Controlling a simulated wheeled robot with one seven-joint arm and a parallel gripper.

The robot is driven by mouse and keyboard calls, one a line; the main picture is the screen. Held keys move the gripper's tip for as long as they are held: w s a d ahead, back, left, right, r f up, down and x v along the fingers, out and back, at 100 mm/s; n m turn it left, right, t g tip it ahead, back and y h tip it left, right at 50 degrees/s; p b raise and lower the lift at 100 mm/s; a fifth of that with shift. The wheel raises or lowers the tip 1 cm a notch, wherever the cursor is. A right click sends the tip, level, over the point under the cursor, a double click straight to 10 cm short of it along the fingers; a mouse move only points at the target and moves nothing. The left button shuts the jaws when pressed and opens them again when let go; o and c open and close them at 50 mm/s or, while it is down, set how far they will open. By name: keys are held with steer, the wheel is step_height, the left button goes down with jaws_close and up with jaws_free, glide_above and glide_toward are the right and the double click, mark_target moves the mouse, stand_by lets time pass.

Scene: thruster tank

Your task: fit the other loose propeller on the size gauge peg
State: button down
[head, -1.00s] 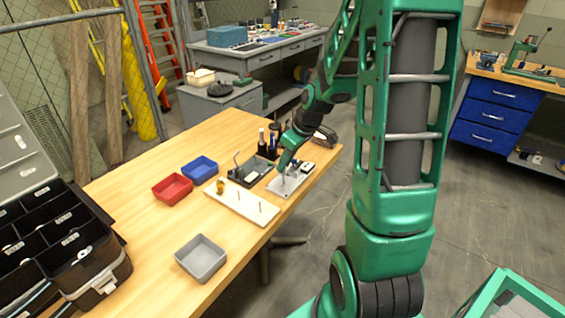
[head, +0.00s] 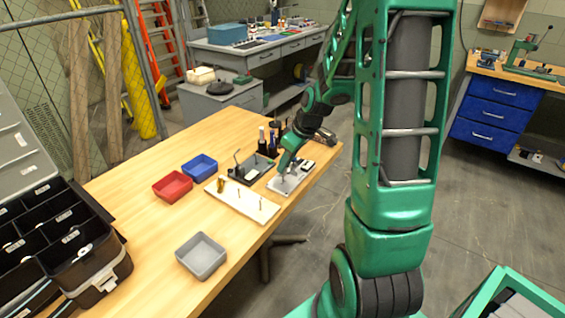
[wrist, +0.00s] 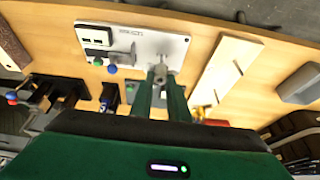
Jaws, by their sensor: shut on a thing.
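My gripper (wrist: 158,92) has its two green fingers shut on a small grey part (wrist: 159,73), over the edge of a pale labelled plate (wrist: 135,45). The part's shape is mostly hidden by the fingers, so I cannot tell whether it is a propeller or touches the plate. In the head view my gripper (head: 286,170) is above this plate (head: 290,185), on the wooden table. The white board with upright pegs (head: 262,212) lies to its left; it also shows in the wrist view (wrist: 217,83). A yellow piece (head: 220,185) stands at the board's far left end.
A black tray (head: 262,163) with a thin upright stands behind the plate, with dark bottles (head: 262,135) beyond. A red bin (head: 172,186), a blue bin (head: 199,168) and a grey bin (head: 202,256) stand on the table. Its left middle is bare.

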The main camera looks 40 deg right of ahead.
mark_target(285, 171)
steer(key=shift+f, duration=1.85)
stand_by(1.0)
steer(key=c, duration=1.6)
jaws_free()
steer(key=shift+r, duration=0.1)
steer(key=v, duration=0.9)
steer(key=w+v, duration=0.1)
steer(key=v, duration=0.4)
steer(key=shift+w+a+r, duration=0.1)
steer(key=shift+a+r, duration=0.15)
steer(key=shift+r, duration=0.15)
